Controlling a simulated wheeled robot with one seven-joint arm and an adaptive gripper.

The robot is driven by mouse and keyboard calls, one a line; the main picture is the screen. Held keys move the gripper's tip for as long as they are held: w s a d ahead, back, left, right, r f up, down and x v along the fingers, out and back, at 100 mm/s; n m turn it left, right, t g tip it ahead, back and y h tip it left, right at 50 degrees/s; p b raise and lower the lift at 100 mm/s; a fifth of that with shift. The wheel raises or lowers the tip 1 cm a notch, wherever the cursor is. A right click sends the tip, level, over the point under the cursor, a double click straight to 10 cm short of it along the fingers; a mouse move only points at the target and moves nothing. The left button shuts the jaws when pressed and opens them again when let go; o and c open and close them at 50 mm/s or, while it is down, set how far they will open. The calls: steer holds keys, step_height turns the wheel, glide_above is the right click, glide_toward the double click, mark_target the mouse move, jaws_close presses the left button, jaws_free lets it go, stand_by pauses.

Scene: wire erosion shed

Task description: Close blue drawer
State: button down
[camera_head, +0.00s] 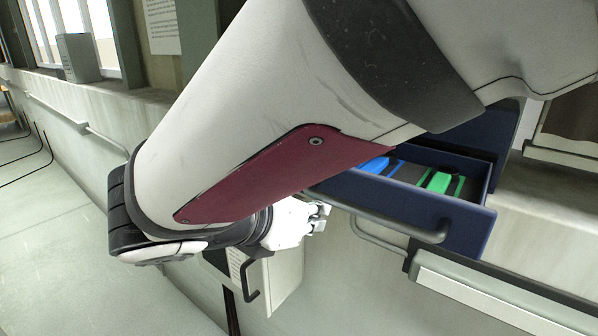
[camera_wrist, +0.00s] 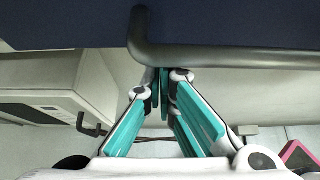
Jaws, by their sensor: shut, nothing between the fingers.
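The blue drawer (camera_head: 470,230) stands open in the head view, with a blue item (camera_head: 375,165) and a green item (camera_head: 438,182) inside. Its dark bar handle (camera_head: 395,224) runs along the front. My gripper (camera_head: 322,216) is beside the left end of the handle, and my arm hides the drawer's left part. In the wrist view, the drawer front (camera_wrist: 235,22) fills the top and the handle (camera_wrist: 230,57) crosses below it. My gripper's teal fingers (camera_wrist: 164,78) are shut and empty, with tips close to the handle's bent left end. I cannot tell whether they touch it.
A pale cabinet with a dark handle (camera_wrist: 88,125) stands at the left in the wrist view. A pale box with a dark handle (camera_head: 280,275) is below my gripper in the head view. A grey rail (camera_head: 490,290) runs at lower right. Open floor (camera_head: 60,250) lies left.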

steer(key=w+d+b, duration=0.1)
steer(key=w+d, duration=0.7)
steer(key=w, duration=0.3)
steer(key=shift+w+d, duration=0.15)
steer(key=shift+d, duration=0.25)
steer(key=shift+a, duration=0.1)
